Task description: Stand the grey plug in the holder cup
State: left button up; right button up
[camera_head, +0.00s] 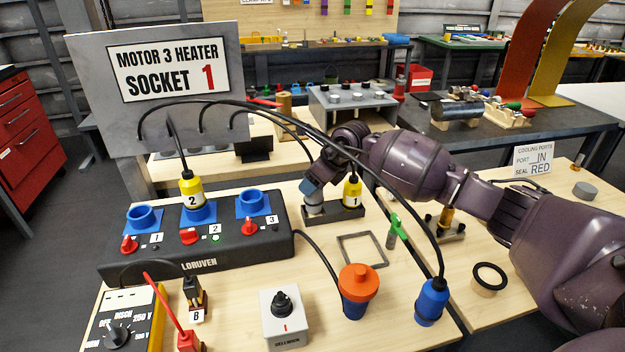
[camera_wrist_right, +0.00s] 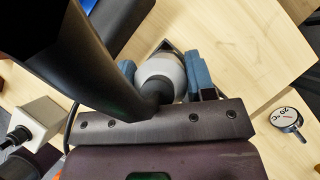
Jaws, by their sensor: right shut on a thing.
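My right gripper (camera_head: 312,189) reaches in from the right, its blue fingers pointing down and shut on the grey plug (camera_head: 314,205). In the right wrist view the plug (camera_wrist_right: 160,72) is a pale grey round body between the two blue fingers (camera_wrist_right: 163,80), with a thick black cable leaving it. The plug is roughly upright at the left end of the dark holder (camera_head: 347,212). The cup there is mostly hidden, so I cannot tell how deep the plug sits. My left gripper is not in view.
A yellow plug 1 (camera_head: 352,192) stands at the holder's right end. Left is the black socket box (camera_head: 205,245), with yellow plug 2 (camera_head: 191,188) in its middle socket. An orange-capped blue connector (camera_head: 357,290) and a blue plug (camera_head: 431,302) stand in front. Black cables arch overhead.

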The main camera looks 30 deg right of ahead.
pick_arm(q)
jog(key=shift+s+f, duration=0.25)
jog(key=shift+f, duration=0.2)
pick_arm(e)
jog(key=shift+f, duration=0.6)
pick_arm(q)
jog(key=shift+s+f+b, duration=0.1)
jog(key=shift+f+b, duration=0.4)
jog(key=shift+b, duration=0.15)
pick_arm(e)
jog(key=shift+f, duration=1)
jog(key=o, duration=1.1)
jog(key=shift+c, duration=0.2)
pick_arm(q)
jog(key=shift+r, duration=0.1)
pick_arm(e)
jog(key=v, duration=0.4)
jog(key=shift+s+d+r+p, duration=0.1)
jog(key=shift+r+p, duration=0.2)
jog(key=shift+p, duration=0.1)
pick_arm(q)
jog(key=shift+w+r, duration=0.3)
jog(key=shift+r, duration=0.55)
pick_arm(e)
jog(key=v, duration=0.6)
